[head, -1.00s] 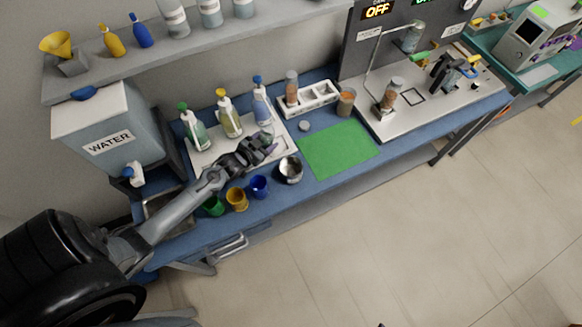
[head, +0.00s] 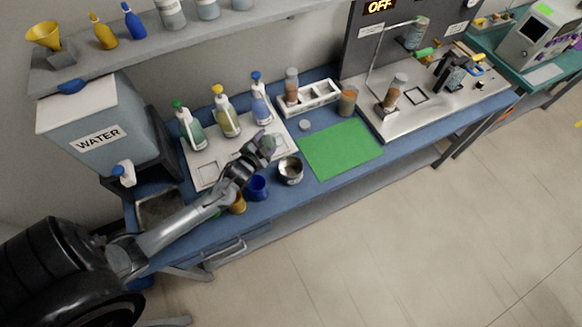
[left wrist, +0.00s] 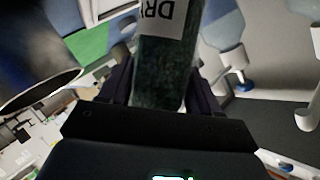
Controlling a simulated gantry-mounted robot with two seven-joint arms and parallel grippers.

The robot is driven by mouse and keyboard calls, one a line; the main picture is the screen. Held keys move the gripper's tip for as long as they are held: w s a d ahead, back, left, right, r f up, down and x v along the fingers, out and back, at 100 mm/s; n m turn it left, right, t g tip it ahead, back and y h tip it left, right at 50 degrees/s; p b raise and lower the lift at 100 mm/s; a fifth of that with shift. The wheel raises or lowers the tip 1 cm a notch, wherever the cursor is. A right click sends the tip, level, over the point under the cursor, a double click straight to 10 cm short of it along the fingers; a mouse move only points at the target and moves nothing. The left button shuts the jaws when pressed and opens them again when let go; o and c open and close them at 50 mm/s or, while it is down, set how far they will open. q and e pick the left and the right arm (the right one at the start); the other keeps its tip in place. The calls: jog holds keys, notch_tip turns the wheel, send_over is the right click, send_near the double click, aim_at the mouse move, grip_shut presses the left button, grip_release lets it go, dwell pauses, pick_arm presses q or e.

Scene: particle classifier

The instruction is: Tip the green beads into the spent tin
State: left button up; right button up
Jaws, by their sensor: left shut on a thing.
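My left gripper (head: 264,146) is shut on a clear container of dark green beads (left wrist: 165,72), which fills the middle of the left wrist view. Its white label (left wrist: 162,18) reads upside down, with only part of the word showing. In the head view the container is small and mostly hidden by the gripper. The open metal tin (head: 291,170) stands on the blue bench just right of and below the gripper, apart from it. A dark round opening with a pale rim, likely the tin (left wrist: 35,70), shows at the left of the left wrist view. My right gripper is out of view.
A blue cup (head: 256,187) and a yellow cup (head: 238,204) stand beside my forearm. Several spray bottles (head: 226,116) stand behind on a pale tray. A green mat (head: 340,148) lies clear right of the tin. A white rack (head: 309,96) and a jar (head: 347,100) stand behind it.

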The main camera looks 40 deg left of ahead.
pick_arm(q)
jog(key=shift+a+f+m+y+b, duration=0.1)
jog(key=shift+f+m+y+b, duration=0.25)
jog(key=shift+b, duration=0.25)
jog(key=shift+a+r, duration=0.1)
jog(key=shift+r, duration=0.2)
jog(key=shift+m, duration=0.25)
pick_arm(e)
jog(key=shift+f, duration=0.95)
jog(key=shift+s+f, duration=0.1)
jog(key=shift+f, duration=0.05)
pick_arm(q)
jog(key=shift+a+r, duration=0.1)
jog(key=shift+a, duration=0.05)
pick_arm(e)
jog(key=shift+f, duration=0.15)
pick_arm(q)
jog(key=shift+m+y+b, duration=0.25)
jog(key=shift+m+b, duration=0.05)
jog(key=shift+b, duration=0.1)
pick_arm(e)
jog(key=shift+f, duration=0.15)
pick_arm(q)
jog(key=shift+a, duration=0.2)
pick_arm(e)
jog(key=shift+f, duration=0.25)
